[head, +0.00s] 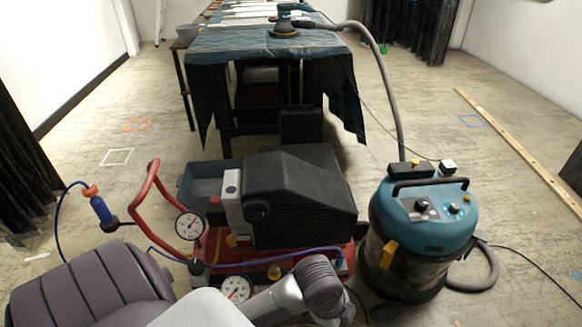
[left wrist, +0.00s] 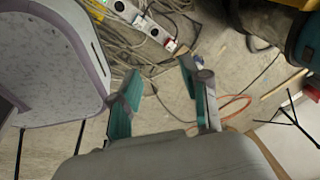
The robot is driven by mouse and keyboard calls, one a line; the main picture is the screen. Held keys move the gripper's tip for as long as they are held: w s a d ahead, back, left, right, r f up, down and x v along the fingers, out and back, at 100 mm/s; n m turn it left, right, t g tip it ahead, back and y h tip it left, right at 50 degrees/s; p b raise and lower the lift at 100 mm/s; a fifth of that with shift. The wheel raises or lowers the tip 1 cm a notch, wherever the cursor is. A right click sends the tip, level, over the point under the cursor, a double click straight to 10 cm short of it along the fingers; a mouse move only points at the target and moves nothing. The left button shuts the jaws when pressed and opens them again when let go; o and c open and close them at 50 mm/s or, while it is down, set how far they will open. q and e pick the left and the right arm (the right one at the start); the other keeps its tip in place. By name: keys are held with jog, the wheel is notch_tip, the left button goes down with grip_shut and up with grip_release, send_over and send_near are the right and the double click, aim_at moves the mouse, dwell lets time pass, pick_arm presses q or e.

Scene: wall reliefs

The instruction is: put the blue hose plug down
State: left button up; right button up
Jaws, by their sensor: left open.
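The blue hose plug (head: 101,209), with an orange collar, shows at the left of the head view. A thin blue hose (head: 61,203) curves down from its collar. The plug's lower end is beside the black grip of the red handle; I cannot tell whether they touch or what supports the plug. No plug shows between or near the fingers there. The left gripper cannot be made out in the head view. My right gripper is not in view.
A black and red compressor (head: 300,200) with gauges stands in the middle. A teal vacuum cleaner (head: 424,215) stands right of it. Behind is a cloth-covered table (head: 262,42). Tangled cables and a white power strip (left wrist: 140,18) lie on the floor. Open floor lies left.

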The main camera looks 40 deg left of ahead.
pick_arm(q)
jog(key=s+a+r+n+y, duration=0.1)
jog(key=s+a+n, duration=0.2)
jog(key=s+n, duration=0.2)
jog(key=s+a+r+n+t, duration=0.1)
jog(key=s+a+n, duration=0.2)
jog(key=s+n, duration=0.2)
jog(key=n, duration=0.3)
jog(key=shift+r+y, duration=0.4)
